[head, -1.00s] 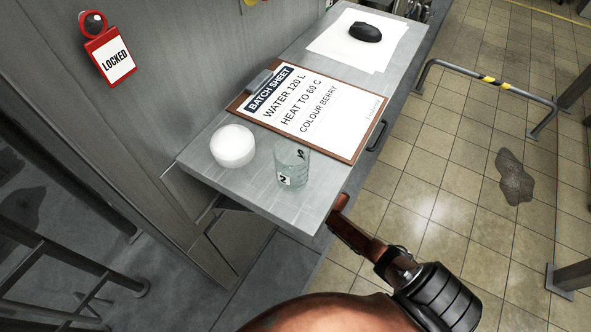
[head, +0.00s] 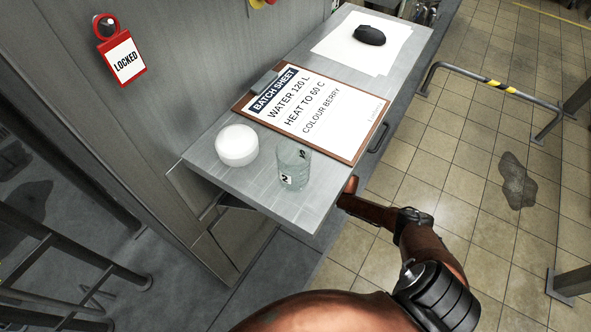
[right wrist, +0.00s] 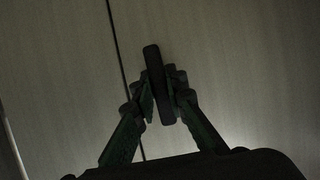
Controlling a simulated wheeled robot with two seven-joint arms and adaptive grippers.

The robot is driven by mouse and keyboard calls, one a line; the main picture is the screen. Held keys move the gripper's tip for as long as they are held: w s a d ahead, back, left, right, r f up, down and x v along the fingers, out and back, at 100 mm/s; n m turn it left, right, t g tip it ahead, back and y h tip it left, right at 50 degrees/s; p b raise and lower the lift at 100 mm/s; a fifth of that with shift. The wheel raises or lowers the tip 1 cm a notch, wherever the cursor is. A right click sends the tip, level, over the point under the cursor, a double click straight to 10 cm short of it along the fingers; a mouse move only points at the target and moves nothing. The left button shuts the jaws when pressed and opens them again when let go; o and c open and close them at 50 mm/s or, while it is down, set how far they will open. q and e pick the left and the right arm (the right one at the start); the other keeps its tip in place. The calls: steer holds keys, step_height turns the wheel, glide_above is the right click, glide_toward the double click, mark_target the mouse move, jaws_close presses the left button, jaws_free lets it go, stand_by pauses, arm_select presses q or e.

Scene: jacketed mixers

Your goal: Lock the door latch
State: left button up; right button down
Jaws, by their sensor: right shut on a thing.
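In the right wrist view a dark upright bar (right wrist: 153,70), likely the door latch handle, stands in front of a grey panel with a dark vertical seam (right wrist: 119,50). My right gripper (right wrist: 161,98) is shut on this bar, one finger on each side of it. The bar leans slightly to the left at its top. In the head view my right arm reaches in beside the front edge of the shelf, and its gripper and the latch are hidden there. My left gripper is in neither view.
A red LOCKED tag (head: 124,58) hangs on the wall. A low metal rail (head: 470,72) stands on the tiled floor.

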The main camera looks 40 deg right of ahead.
steer(key=c, duration=1.9)
jaws_free()
steer(key=shift+c, duration=0.2)
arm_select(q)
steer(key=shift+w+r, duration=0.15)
arm_select(e)
steer(key=v, duration=1.2)
steer(key=shift+d+f, duration=0.1)
